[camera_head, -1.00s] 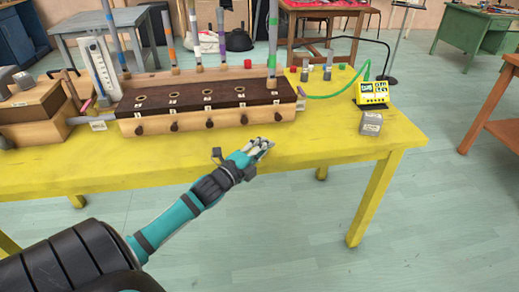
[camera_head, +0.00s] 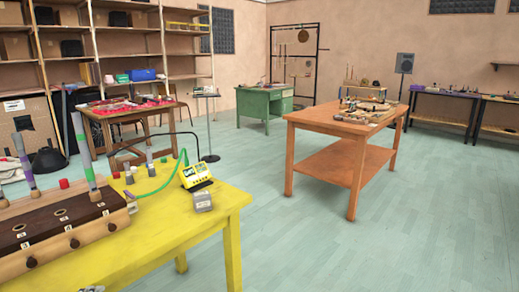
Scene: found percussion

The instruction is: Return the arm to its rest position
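A small pale tip, seemingly of my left gripper (camera_head: 92,289), shows at the bottom edge, in front of the yellow table (camera_head: 190,232). The rest of that arm is outside the picture, so I cannot see whether its fingers are open or shut. My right gripper is not in view. The wooden box with a dark top and knobs (camera_head: 65,232) stands on the yellow table at the left, partly cut off. Upright tubes with coloured bands (camera_head: 84,152) stand at its back.
A yellow device (camera_head: 196,174) with a green cable and a small grey block (camera_head: 202,201) sit on the yellow table's right part. An orange-brown table (camera_head: 335,126) stands to the right, a green desk (camera_head: 264,105) behind. Open floor lies at the lower right.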

